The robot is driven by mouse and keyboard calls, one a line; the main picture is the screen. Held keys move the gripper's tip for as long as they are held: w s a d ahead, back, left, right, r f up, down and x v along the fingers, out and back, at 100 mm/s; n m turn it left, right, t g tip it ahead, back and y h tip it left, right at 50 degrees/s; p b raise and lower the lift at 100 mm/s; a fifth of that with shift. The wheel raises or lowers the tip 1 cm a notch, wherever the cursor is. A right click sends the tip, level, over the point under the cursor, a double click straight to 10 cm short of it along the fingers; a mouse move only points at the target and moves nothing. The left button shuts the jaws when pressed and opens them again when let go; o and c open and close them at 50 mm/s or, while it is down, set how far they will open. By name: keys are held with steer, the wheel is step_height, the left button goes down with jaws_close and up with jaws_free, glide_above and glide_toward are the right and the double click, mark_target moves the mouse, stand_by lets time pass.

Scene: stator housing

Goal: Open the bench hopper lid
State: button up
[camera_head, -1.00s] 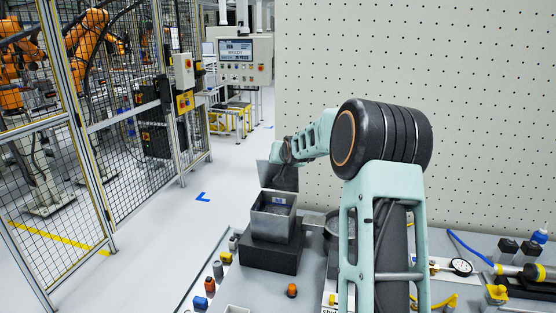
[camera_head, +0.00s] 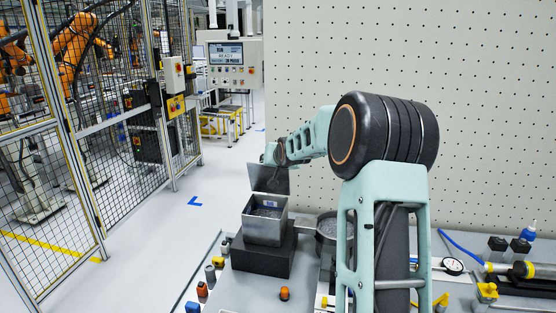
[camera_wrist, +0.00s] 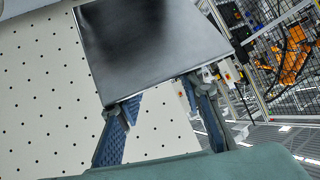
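The bench hopper (camera_head: 264,229) is a square, open-topped metal box on a black block at the left of the bench. Its lid (camera_head: 269,180), a flat dark grey plate, stands raised and steep at the box's back edge, so the inside shows. In the wrist view the lid (camera_wrist: 150,40) fills the upper middle. My gripper (camera_wrist: 152,97) has its two blue-padded fingers spread apart, with the tips at or close to the lid's near edge; I cannot tell if they touch. In the head view the fingers are hidden behind the lid and wrist.
A round dark pan (camera_head: 327,227) is right of the hopper, partly behind my arm. An orange-capped part (camera_head: 284,293) and several small coloured parts lie in front and left. A pegboard wall (camera_head: 480,120) stands behind the bench. A gauge (camera_head: 453,266) lies at the right.

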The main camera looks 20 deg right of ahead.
steer(key=v, duration=0.9)
steer(key=shift+s, duration=0.3)
steer(key=shift+r, duration=0.1)
